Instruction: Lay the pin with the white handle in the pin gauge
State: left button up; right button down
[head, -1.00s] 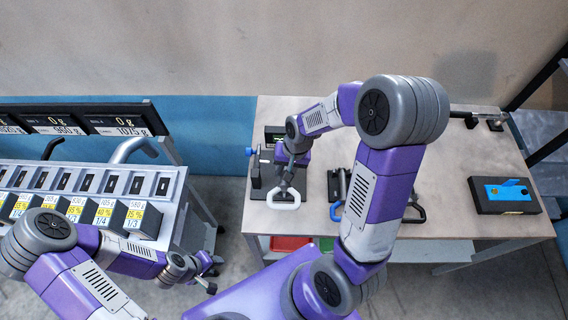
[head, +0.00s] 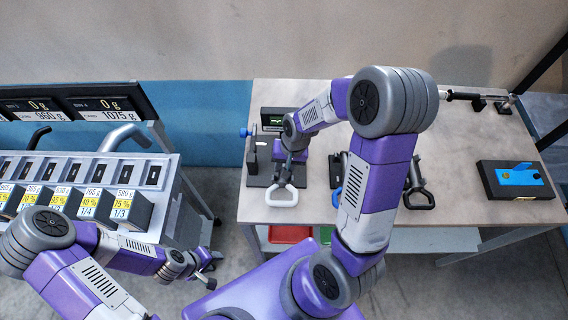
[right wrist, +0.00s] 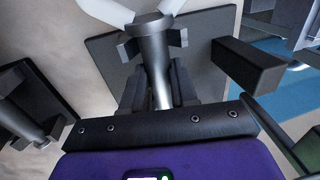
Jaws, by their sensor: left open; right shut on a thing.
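The pin with the white handle (head: 281,197) is in my right gripper (head: 288,160). In the right wrist view, the gripper (right wrist: 160,95) is shut on its silver shaft (right wrist: 160,72), and the white handle (right wrist: 108,9) shows at the top edge. The pin gauge (head: 252,168), dark with a blue knob, stands at the table's left end. The pin is over its dark base plate (right wrist: 208,28). Dark blocks show on both sides of the shaft; I cannot tell whether it touches them. My left gripper (head: 207,268) is open and empty beside the left bench.
A black box with a blue top (head: 515,179) sits at the table's right. The left bench (head: 155,168) carries labelled dark blocks.

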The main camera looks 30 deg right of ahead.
jog(key=shift+f, duration=0.1)
jog(key=c, duration=0.8)
grip_release()
jog(key=r, duration=0.2)
jog(key=d+r+p, duration=0.1)
jog(key=r, duration=0.4)
jog(key=shift+s+d+r, duration=0.15)
jog(key=shift+s+r, duration=0.05)
jog(key=shift+s, duration=0.2)
